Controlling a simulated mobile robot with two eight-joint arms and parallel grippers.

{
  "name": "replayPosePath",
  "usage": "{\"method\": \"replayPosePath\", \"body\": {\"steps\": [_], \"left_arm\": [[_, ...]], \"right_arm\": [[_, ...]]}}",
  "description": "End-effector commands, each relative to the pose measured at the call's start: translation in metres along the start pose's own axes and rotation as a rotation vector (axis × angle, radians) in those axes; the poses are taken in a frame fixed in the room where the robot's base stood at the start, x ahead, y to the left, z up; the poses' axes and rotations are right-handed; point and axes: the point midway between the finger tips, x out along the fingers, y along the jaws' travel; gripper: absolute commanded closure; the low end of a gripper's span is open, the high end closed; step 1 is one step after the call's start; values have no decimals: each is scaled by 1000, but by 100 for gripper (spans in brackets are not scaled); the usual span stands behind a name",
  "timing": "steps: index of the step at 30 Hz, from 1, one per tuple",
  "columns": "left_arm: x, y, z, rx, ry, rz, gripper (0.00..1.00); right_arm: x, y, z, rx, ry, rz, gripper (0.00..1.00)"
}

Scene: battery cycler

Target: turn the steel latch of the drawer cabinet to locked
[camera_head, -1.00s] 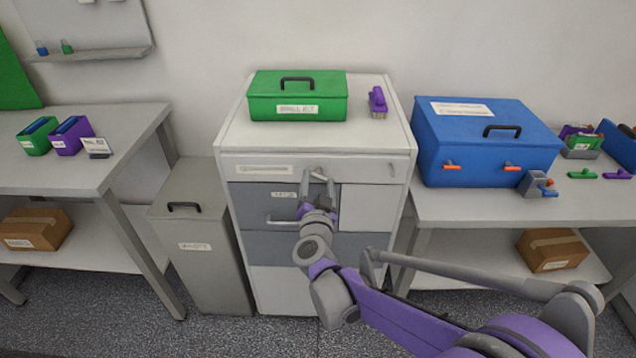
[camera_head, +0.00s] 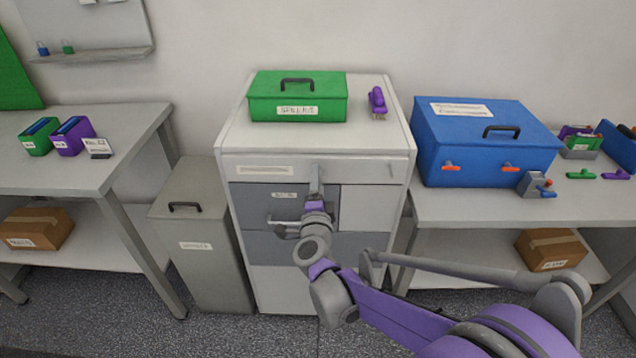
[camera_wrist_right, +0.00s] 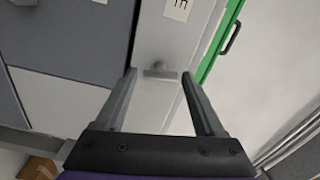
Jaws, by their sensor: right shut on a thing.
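The drawer cabinet (camera_head: 330,145) stands in the middle of the head view, with a pale top panel over grey and white drawer fronts. My right gripper (camera_head: 316,172) is at this top panel, left of its right end. In the right wrist view the steel latch (camera_wrist_right: 160,73) is a small grey bar on the pale panel, between my two fingers (camera_wrist_right: 158,85). In the head view my gripper largely hides the latch. My left gripper is not in view.
A green box (camera_head: 297,97) and a purple brush-like tool (camera_head: 377,101) stand on the cabinet. A grey bin (camera_head: 200,240) is at its left. A blue case (camera_head: 485,145) sits on the right bench. A drawer handle (camera_head: 285,222) sticks out below my gripper.

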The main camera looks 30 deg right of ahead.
Motion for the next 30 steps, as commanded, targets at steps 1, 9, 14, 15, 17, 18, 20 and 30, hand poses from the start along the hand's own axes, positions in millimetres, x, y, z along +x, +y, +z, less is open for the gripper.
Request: {"method": "replayPosePath", "body": {"steps": [1,9,14,15,17,18,20,30], "left_arm": [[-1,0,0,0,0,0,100],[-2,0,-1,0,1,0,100],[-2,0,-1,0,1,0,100],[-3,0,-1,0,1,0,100],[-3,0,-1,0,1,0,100],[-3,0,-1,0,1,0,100],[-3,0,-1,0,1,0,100],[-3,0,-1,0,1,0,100]], "right_arm": [[0,0,0,30,0,0,85],[0,0,0,152,0,0,85],[0,0,0,185,0,0,85],[0,0,0,190,0,0,85],[0,0,0,194,0,0,85],[0,0,0,196,0,0,85],[0,0,0,197,0,1,85],[0,0,0,197,0,1,18]]}}
